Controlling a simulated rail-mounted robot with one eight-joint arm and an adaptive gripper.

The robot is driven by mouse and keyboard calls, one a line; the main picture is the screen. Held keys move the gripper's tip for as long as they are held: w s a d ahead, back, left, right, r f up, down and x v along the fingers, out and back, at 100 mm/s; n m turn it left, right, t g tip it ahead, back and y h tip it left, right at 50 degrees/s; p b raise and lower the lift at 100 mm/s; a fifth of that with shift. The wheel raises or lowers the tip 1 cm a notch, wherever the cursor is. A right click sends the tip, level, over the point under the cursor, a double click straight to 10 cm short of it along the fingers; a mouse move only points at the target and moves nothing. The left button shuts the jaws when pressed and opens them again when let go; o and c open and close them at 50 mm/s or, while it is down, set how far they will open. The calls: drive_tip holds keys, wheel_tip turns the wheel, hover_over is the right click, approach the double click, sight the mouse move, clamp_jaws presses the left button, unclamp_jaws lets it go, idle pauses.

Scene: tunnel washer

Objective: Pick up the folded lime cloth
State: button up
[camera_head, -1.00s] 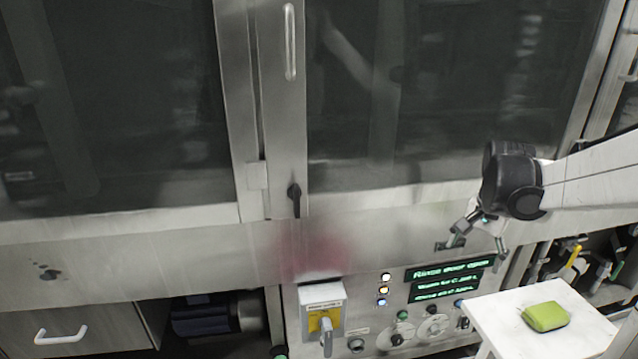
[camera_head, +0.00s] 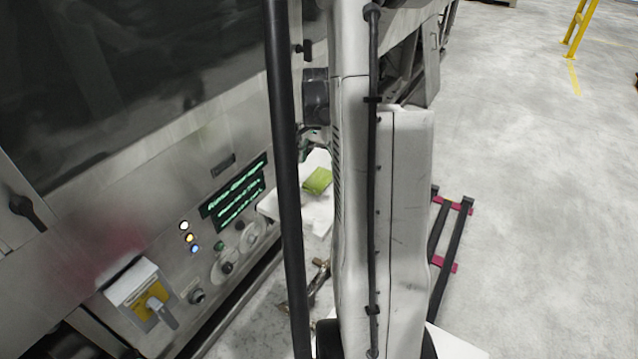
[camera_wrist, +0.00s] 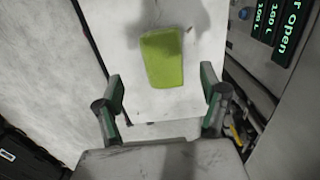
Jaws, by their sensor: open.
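The folded lime cloth (camera_wrist: 163,58) lies flat on a white tabletop (camera_wrist: 188,100) in the wrist view. It also shows in the head view (camera_head: 318,181), on the white surface beside the machine panel, with my arm close on its right. My gripper (camera_wrist: 162,92) is open and empty in the wrist view, its two dark-and-green fingers wide apart. The cloth appears beyond the fingertips and between their lines, not touched by them. In the head view my arm hides most of the gripper; only a small part shows above the cloth.
The washer's panel with a green-lit display (camera_head: 236,195) and a yellow-plated rotary switch (camera_head: 145,292) stands left of the cloth. A dark frame with red parts (camera_head: 449,232) is on the floor to the right. Open floor (camera_head: 540,200) lies at far right.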

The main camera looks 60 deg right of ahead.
sight(319, 177)
drive_tip(key=shift+w+d+f+b, duration=0.15)
drive_tip(key=shift+f+b, duration=0.15)
drive_tip(key=shift+f, duration=0.85)
drive_tip(key=shift+d+f+b, duration=0.1)
drive_tip(key=shift+f+b, duration=0.25)
drive_tip(key=shift+f, duration=0.8)
drive_tip(key=shift+w+d+f+b, duration=0.15)
drive_tip(key=shift+f+b, duration=0.15)
drive_tip(key=shift+f, duration=0.85)
drive_tip(key=c, duration=1.2)
drive_tip(key=shift+c, duration=0.2)
drive_tip(key=shift+r, duration=0.1)
drive_tip(key=shift+r, duration=0.5)
drive_tip(key=r+p, duration=0.1)
drive_tip(key=r, duration=0.1)
drive_tip(key=a+r, duration=0.1)
drive_tip(key=r, duration=0.1)
drive_tip(key=shift+w+a+p, duration=0.1)
drive_tip(key=shift+p, duration=0.3)
drive_tip(key=w+a+r+p, duration=0.2)
drive_tip(key=a+r, duration=0.4)
drive_tip(key=a, duration=0.4)
drive_tip(key=shift+w, duration=0.45)
